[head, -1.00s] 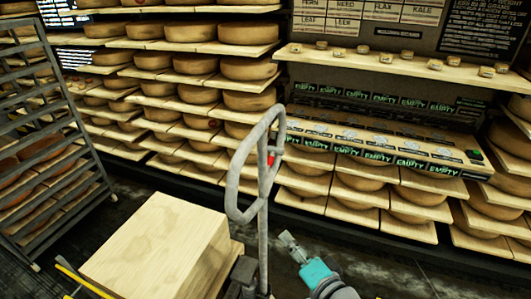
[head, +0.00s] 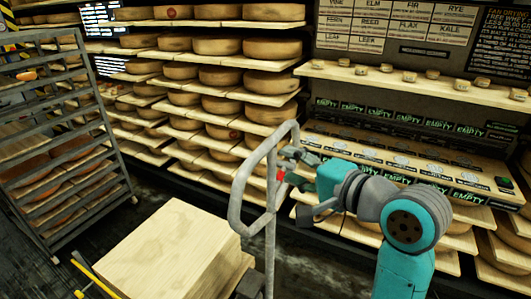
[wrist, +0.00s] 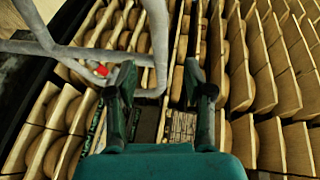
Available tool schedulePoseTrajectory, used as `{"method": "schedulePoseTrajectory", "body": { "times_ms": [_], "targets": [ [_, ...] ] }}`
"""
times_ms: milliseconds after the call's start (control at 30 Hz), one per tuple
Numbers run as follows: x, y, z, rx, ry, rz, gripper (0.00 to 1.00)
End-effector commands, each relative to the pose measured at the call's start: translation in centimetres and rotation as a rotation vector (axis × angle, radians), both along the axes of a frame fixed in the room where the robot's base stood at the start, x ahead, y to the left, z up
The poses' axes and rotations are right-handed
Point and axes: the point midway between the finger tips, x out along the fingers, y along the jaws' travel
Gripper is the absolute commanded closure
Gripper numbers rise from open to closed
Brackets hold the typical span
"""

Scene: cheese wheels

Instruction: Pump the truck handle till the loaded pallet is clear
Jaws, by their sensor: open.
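The truck handle (head: 236,192) is a grey looped bar with a red lever (head: 280,175), standing upright on its shaft in the head view. In the wrist view the handle (wrist: 160,45) crosses the upper left, with the red lever (wrist: 101,71) near the left finger. My gripper (head: 292,166) is beside the handle's right side in the head view. Its fingers (wrist: 160,92) are spread in the wrist view, with nothing held between them. I cannot tell whether it touches the handle. The load of pale wooden boards (head: 165,245) sits left of the handle; the pallet under it is hidden.
Shelves of cheese wheels (head: 220,75) fill the back. A panel with "EMPTY" labels (head: 400,150) stands behind my arm. A grey metal rack (head: 60,140) stands at left, and a yellow bar (head: 95,275) lies at lower left. Dark floor shows between rack and load.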

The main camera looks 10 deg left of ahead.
Motion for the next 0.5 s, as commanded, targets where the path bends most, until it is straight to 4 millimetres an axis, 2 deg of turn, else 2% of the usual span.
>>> {"method": "schedulePoseTrajectory", "body": {
  "times_ms": [167, 500],
  "targets": [
    [1.3, 1.5, -0.4, 0.001, 0.002, 0.002, 0.48],
    [5.2, 5.7, -1.4, 0.001, 0.001, 0.001, 0.48]
  ]
}}
